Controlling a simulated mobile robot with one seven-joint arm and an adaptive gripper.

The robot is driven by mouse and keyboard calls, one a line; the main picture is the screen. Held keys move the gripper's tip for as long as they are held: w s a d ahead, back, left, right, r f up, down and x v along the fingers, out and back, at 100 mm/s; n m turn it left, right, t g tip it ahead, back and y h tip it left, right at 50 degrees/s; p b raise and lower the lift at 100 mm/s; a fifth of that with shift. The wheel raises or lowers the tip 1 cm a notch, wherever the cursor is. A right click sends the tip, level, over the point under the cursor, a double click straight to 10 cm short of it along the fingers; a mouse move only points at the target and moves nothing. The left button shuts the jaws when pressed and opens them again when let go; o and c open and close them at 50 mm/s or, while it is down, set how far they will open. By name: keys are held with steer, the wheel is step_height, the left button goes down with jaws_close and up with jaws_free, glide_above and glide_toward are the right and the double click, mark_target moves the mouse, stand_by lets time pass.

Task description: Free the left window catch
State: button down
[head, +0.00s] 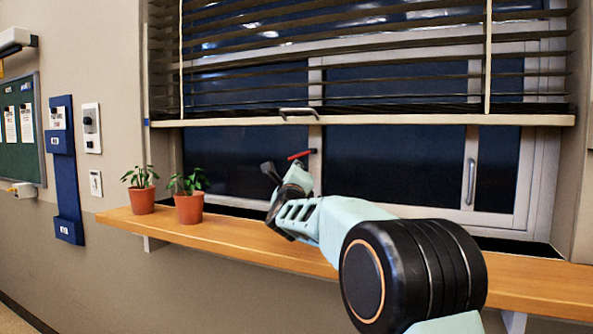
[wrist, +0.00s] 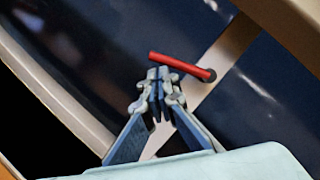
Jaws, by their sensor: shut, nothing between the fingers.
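The left window catch is a red lever (head: 300,155) on the upright frame bar in the middle of the window. It also shows in the wrist view as a red bar (wrist: 180,66) on a dark round pivot, lying nearly level in the head view. My gripper (wrist: 159,72) is shut and empty, with its fingertips close to the red lever. I cannot tell whether they touch it. In the head view my gripper (head: 273,172) is just left of and below the catch, partly hidden by my own arm.
A wooden sill (head: 240,238) runs below the window, with two potted plants (head: 189,207) (head: 142,200) on its left. A blind's bottom rail (head: 400,119) with a metal handle (head: 299,113) hangs above the catch. A vertical handle (head: 470,182) is at right.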

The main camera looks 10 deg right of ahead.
steer(key=shift+s+a, duration=0.1)
steer(key=shift+s, duration=0.05)
steer(key=v, duration=1.1)
steer(key=shift+s, duration=0.4)
steer(key=shift+f, duration=0.1)
